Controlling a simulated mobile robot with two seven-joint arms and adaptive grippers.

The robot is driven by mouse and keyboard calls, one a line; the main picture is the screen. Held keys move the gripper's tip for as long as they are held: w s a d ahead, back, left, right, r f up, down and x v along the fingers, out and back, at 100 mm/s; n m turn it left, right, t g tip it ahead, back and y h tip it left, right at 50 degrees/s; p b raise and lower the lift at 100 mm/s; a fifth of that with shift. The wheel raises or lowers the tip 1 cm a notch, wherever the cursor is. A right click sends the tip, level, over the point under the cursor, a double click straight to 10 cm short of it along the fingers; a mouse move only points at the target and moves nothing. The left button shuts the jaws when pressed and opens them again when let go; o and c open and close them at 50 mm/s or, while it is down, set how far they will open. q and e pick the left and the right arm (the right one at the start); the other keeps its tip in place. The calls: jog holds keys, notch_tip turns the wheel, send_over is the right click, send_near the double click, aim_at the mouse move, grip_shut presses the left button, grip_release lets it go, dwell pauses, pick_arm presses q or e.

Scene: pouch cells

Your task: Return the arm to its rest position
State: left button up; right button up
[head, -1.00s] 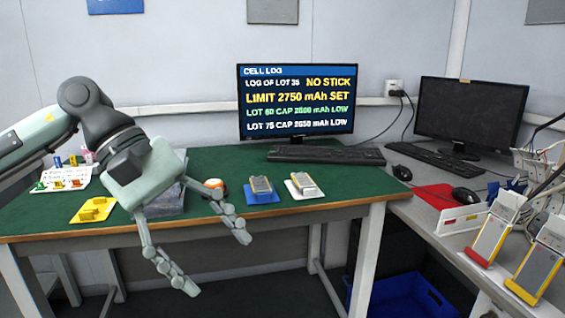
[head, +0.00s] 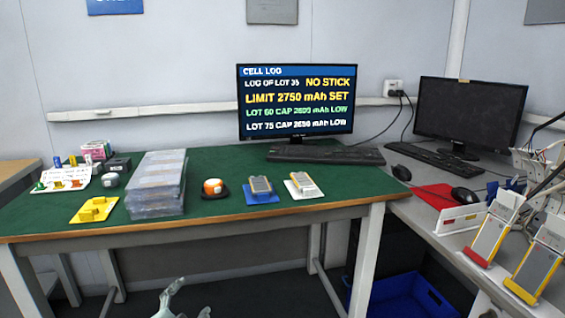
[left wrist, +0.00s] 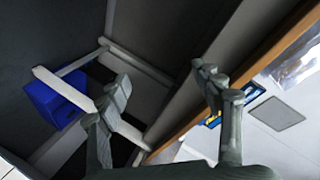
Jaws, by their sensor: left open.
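My left gripper (head: 184,304) shows only in part at the bottom edge of the head view, in front of the green-topped table (head: 340,193) and below its top. In the left wrist view the left gripper (left wrist: 160,78) has its two fingers spread wide with nothing between them. The rest of the left arm is out of the head view. My right gripper is in neither view.
On the table are a stack of clear cases (head: 156,187), an orange-and-white device (head: 213,187), a cell on a blue tray (head: 262,197), a cell on a white tray (head: 302,192) and a yellow tray (head: 94,209). A blue bin (head: 405,296) stands below.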

pick_arm(q)
jog(key=s+a+f+n+g, duration=0.2)
jog(key=s+f+n+g, duration=0.1)
jog(key=s+f, duration=0.5)
jog(key=s+a+f+n+g+y, duration=0.1)
jog(key=s+a+f+n+g, duration=0.1)
jog(key=s+f, duration=0.6)
jog(key=s+a+f+n+g+y, duration=0.1)
jog(key=s+a+f+n+g, duration=0.1)
jog(key=s+f+g, duration=0.3)
jog(key=s+f+n, duration=0.1)
jog(key=s+f, duration=0.2)
jog(key=s, duration=0.3)
jog(key=shift+s+f+n+g, duration=0.15)
jog(key=shift+n+g, duration=0.25)
